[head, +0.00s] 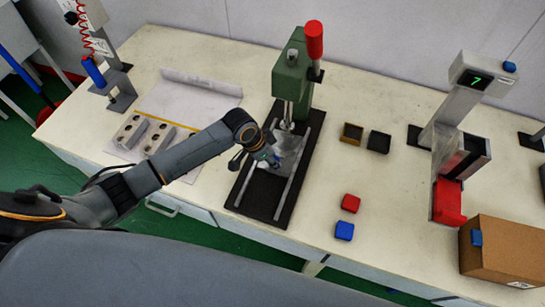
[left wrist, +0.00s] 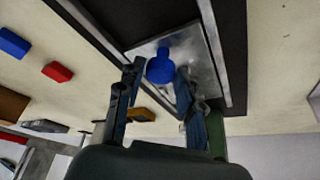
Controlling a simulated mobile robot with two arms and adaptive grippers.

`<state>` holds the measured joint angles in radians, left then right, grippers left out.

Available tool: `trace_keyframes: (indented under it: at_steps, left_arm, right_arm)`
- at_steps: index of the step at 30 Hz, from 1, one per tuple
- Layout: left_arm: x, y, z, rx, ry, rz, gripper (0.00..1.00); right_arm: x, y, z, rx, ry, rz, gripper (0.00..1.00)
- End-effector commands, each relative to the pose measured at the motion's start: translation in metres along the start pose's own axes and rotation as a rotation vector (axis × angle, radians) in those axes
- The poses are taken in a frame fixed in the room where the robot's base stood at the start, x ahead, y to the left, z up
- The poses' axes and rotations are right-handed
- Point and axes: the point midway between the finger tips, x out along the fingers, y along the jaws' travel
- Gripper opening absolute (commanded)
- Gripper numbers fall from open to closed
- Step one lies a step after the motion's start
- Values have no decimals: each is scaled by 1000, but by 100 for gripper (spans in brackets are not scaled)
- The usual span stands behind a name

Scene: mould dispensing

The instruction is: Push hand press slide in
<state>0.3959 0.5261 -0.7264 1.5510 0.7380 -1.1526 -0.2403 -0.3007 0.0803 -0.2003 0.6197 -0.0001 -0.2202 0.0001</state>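The green hand press (head: 291,80) with a red lever handle (head: 314,40) stands at the middle of the table. Its slide, a silver plate (head: 291,146) with a round blue knob, sits between two rails on the black base (head: 245,193), under the press. The plate (left wrist: 205,50) and blue knob (left wrist: 160,66) show clearly in the left wrist view. My left gripper (head: 268,158) is low at the slide's front edge. In the left wrist view its fingers (left wrist: 160,72) are apart, one on each side of the knob, with a gap showing. My right gripper is out of view.
Right of the press lie two small trays (head: 352,133), a red block (head: 350,203) and a blue block (head: 344,231). Metal mould blocks (head: 130,131) are at the left. A scale-like device (head: 465,100) and a cardboard box (head: 502,250) stand at the right.

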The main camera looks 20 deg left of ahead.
Motion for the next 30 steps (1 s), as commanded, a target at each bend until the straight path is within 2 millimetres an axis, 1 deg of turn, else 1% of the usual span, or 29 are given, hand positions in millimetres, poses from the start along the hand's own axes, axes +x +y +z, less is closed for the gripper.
trace_keyframes:
  at_steps: [1, 4, 11, 15, 18, 28, 29, 30]
  left_arm:
    - [0, 0, 0, 0, 0, 0, 20]
    - [0, 0, 0, 0, 0, 0, 0]
    - [2, -3, -2, -1, 0, -1, 0]
    - [9, -19, -16, -1, 1, -4, 0]
    - [11, -27, -24, 0, 1, -2, 0]
    - [10, -31, -28, 0, 4, -4, 0]
    - [10, -31, -28, 0, 5, -5, 37]
    - [10, -31, -28, 0, 5, -5, 45]
  right_arm:
    - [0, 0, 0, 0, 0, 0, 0]
    - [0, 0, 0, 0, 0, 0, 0]
    - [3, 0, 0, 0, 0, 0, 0]
    - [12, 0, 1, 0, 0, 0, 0]
    - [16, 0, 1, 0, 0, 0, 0]
    - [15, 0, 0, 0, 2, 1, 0]
    - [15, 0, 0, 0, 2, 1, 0]
    - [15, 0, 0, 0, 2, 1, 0]
